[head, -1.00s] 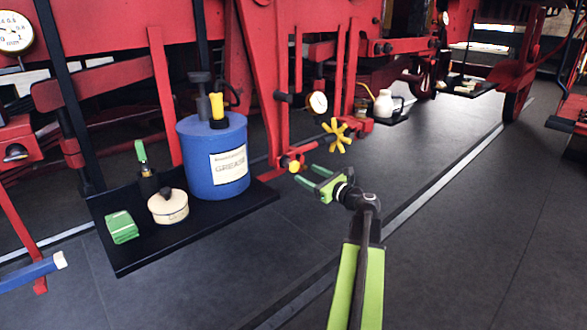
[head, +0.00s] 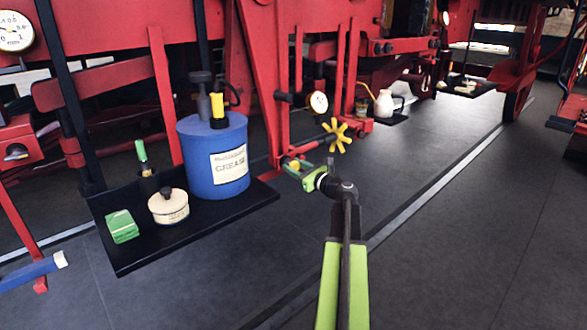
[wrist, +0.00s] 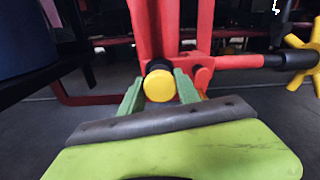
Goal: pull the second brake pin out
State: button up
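A brake pin with a round yellow head (wrist: 159,86) sits in a black collar at the foot of the red hanger (wrist: 168,30), in the middle of the wrist view. In the head view the yellow pin head (head: 294,165) is partly hidden by my gripper. My gripper (wrist: 160,92) is open, its two green fingers standing on either side of the yellow head. A gap to the left finger shows; the right finger is very close to the head, and I cannot tell whether it touches. My gripper in the head view (head: 293,166) reaches left to the hanger foot.
A yellow star handwheel (head: 337,135) on a dark shaft stands just right of the pin. A blue grease drum (head: 214,160) stands left on a black tray (head: 135,258), with a cream pot (head: 168,207) and a green box (head: 122,226). The floor to the right is clear.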

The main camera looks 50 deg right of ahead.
grip_shut()
jog(key=shift+s+a, duration=0.15)
jog(key=shift+s, duration=1.25)
jog(key=shift+s+a, duration=0.1)
jog(key=shift+s, duration=1.25)
jog(key=o, duration=0.7)
grip_release()
jog(key=shift+s, duration=0.1)
jog(key=shift+o, duration=0.2)
